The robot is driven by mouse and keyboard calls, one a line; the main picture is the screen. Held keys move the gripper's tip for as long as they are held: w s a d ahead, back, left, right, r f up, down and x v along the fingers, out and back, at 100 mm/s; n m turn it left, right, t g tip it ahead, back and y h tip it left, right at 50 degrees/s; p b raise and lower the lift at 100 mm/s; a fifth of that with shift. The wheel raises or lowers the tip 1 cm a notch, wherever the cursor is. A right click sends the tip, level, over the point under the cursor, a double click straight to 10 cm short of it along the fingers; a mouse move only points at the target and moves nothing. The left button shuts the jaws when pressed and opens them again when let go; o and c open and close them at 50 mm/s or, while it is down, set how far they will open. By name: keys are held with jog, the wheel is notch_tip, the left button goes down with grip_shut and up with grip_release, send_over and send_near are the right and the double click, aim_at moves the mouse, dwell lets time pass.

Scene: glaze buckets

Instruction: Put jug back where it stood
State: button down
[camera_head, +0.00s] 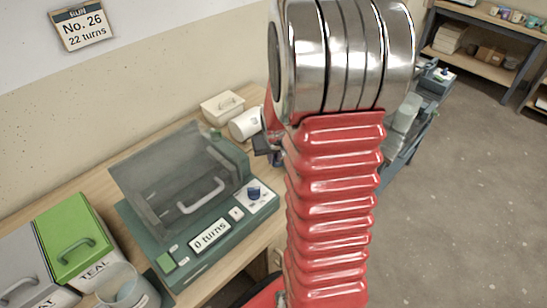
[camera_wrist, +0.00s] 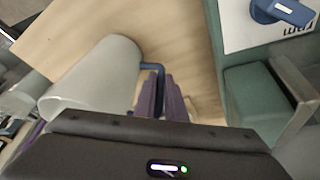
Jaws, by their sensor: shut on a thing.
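A pale grey jug (camera_wrist: 95,75) with a blue handle (camera_wrist: 152,70) shows in the wrist view, over or on the wooden table (camera_wrist: 185,35). It looks tilted in that view. The purple fingers of my gripper (camera_wrist: 163,98) are shut on the handle, beside the jug's wall. I cannot tell whether the jug's base touches the table. A dark part of my gripper (camera_head: 266,148) shows just left of the arm.
A green machine (camera_head: 150,235) with a clear lid and "0 turns" display stands close by. A cart with a pale vessel (camera_head: 406,112) is right.

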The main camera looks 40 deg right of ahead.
jog(key=c, duration=1.8)
grip_release()
jog(key=v, duration=1.2)
jog(key=shift+s, duration=0.1)
